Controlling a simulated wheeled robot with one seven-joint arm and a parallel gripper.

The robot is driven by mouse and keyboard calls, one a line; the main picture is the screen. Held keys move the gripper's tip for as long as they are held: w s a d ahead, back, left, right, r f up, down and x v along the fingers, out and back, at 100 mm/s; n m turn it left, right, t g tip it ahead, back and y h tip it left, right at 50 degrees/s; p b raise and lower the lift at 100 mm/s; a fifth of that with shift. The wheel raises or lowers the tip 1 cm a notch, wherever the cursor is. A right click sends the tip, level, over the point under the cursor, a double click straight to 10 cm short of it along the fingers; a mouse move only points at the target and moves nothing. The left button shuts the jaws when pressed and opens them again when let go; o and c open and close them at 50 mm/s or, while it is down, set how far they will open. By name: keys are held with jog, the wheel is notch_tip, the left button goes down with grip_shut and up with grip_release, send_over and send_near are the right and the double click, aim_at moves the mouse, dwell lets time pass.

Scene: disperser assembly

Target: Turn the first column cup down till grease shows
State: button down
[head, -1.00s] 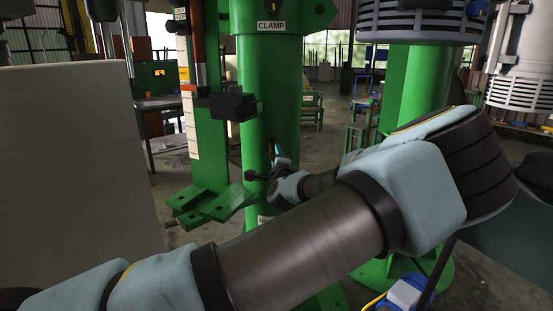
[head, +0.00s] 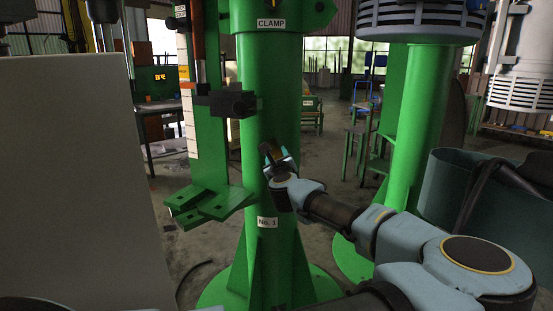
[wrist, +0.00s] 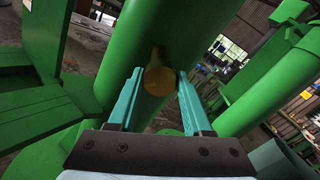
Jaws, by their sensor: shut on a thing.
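The first column (head: 268,110) is a thick green post with a "No. 1" label low down and a "CLAMP" label near its top. A brass-yellow grease cup (wrist: 159,76) sits on the column's side in the wrist view. My gripper (wrist: 156,82) has its two teal fingers on either side of the cup and is shut on it. In the head view my gripper (head: 276,156) is at the column's front right face; the cup is hard to make out there. I cannot make out any grease.
A green bracket (head: 210,205) and a dark block (head: 232,104) stand left of the column. A second green column (head: 417,130) and a teal drum (head: 470,190) are at the right. A pale panel (head: 75,180) fills the left.

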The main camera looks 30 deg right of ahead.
jog(key=shift+f+m, duration=0.1)
jog(key=shift+m, duration=1.2)
jog(key=shift+c, duration=1.6)
grip_release()
jog(key=shift+s, duration=0.1)
jog(key=p+v, duration=0.3)
jog(key=v, duration=0.7)
jog(key=shift+s, duration=0.25)
